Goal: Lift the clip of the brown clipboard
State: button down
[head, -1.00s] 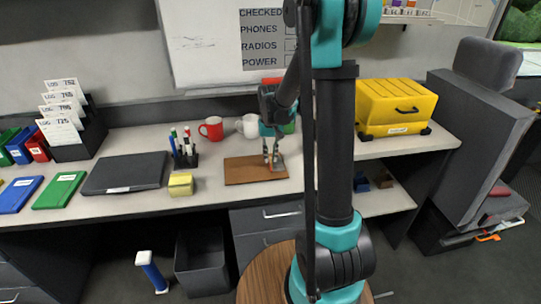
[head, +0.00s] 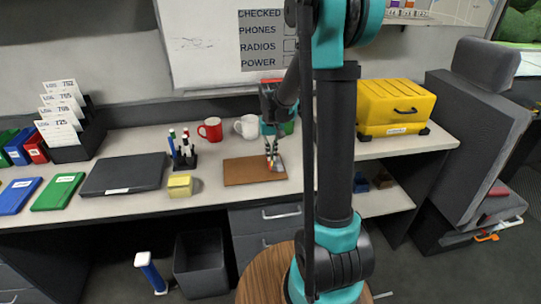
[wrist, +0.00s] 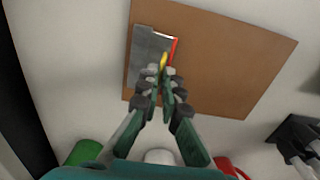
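The brown clipboard (head: 248,172) lies flat on the counter. In the wrist view the brown board (wrist: 225,60) fills the upper middle, with its grey metal clip (wrist: 143,52) at its left edge. My gripper (head: 271,164) points down over the board's right end in the head view. In the wrist view my gripper (wrist: 162,75) has its fingertips almost together over the clip's right side. A small yellow piece and a thin red strip show at the tips. I cannot tell whether the fingers pinch the clip. The fingers partly hide the clip.
A red mug (head: 210,129) and a white mug (head: 247,127) stand behind the board. A yellow block (head: 180,185), a pen holder (head: 184,155) and a dark closed laptop-like case (head: 124,174) are to the left. A yellow case (head: 396,107) stands to the right.

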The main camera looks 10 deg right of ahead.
jog(key=shift+d+r, duration=0.25)
jog(key=shift+d, duration=0.25)
jog(key=shift+d+r, duration=0.2)
jog(key=shift+d, duration=1.05)
dwell(0.4)
jog(key=c, duration=1.7)
grip_release()
jog(key=shift+r, duration=3.95)
